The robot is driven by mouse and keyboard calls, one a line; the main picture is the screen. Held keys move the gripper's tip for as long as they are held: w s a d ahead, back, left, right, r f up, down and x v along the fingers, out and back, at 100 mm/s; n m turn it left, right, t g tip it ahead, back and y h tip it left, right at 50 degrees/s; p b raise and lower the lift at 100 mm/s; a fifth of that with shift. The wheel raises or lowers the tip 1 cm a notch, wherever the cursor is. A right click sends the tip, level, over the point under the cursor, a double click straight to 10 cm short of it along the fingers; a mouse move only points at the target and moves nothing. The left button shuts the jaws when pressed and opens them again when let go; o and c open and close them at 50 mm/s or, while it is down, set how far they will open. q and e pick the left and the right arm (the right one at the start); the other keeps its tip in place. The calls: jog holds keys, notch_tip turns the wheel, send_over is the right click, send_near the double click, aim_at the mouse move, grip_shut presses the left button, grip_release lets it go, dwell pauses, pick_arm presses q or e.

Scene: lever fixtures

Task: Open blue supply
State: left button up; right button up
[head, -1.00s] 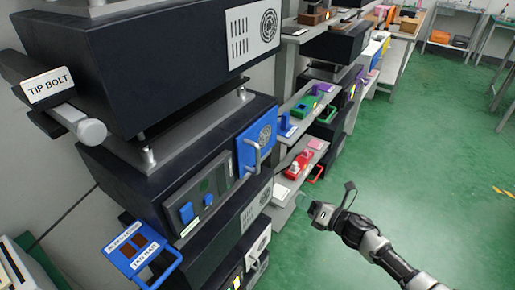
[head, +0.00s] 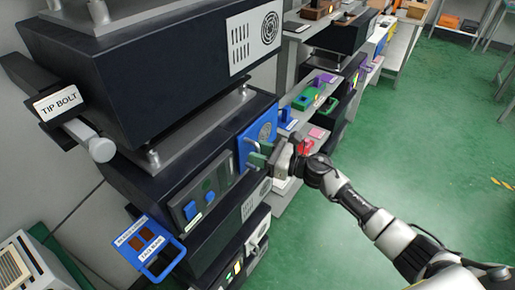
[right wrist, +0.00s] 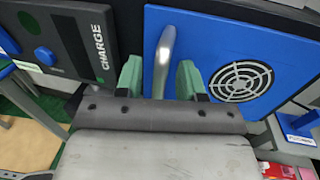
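The blue supply door (head: 266,124) is a blue panel with a round vent on the front of a dark unit, and it looks closed. It fills the upper right of the right wrist view (right wrist: 205,60). Its metal bar handle (right wrist: 164,48) stands out from the panel. My right gripper (head: 258,155) is at the handle, with its green fingers apart. In the right wrist view, the gripper (right wrist: 159,80) has one finger on each side of the handle, with visible gaps. Contact is not clear. My left gripper is not in view.
Left of the door is a control panel with a blue switch (head: 190,209) and a CHARGE label (right wrist: 98,45). A TIP BOLT fixture (head: 62,103) and a blue-framed labelled bracket (head: 150,246) stick out at left. Shelves with coloured parts stand behind. Green floor is clear at right.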

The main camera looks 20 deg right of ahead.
jog(key=shift+w+a, duration=0.2)
jog(key=shift+a, duration=0.05)
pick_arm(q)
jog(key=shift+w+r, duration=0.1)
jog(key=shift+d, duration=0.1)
pick_arm(e)
grip_shut()
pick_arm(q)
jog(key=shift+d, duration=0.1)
pick_arm(e)
jog(key=shift+d, duration=0.1)
